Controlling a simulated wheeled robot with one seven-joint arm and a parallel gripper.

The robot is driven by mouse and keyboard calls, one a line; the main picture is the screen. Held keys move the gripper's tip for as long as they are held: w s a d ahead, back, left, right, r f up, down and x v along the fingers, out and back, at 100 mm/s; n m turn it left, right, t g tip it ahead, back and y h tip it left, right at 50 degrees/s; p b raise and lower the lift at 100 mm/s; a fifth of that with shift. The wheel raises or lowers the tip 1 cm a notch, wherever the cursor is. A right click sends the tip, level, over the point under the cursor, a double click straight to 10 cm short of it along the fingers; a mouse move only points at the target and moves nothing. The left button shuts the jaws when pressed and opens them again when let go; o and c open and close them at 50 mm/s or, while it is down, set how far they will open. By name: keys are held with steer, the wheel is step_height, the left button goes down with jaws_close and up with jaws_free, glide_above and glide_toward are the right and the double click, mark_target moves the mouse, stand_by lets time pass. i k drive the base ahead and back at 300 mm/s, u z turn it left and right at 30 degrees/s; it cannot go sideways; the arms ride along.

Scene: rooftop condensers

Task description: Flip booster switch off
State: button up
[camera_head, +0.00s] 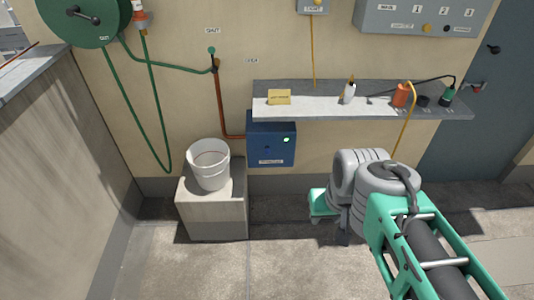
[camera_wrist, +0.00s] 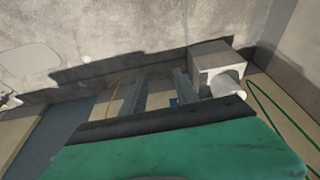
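A blue box (camera_head: 271,138) is mounted on the wall under the shelf, left of centre in the head view. I cannot make out a separate switch lever. In the wrist view only a small blue patch of the box (camera_wrist: 174,102) shows between my fingers. My gripper (camera_wrist: 158,88) has its two dark fingers apart with nothing between them. In the head view my gripper is mostly hidden by my arm, to the right of the box and in front of it.
A white bucket (camera_head: 209,165) stands on a concrete block (camera_head: 217,213) just left of the box. The shelf (camera_head: 360,108) above holds a yellow block (camera_head: 279,97), a white bottle (camera_head: 349,93) and an orange item (camera_head: 400,95). A green hose (camera_head: 157,105) hangs left. The floor in front is clear.

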mark_target(267, 151)
steer(key=u, duration=0.6)
steer(key=i, duration=1.15)
steer(key=z, duration=0.6)
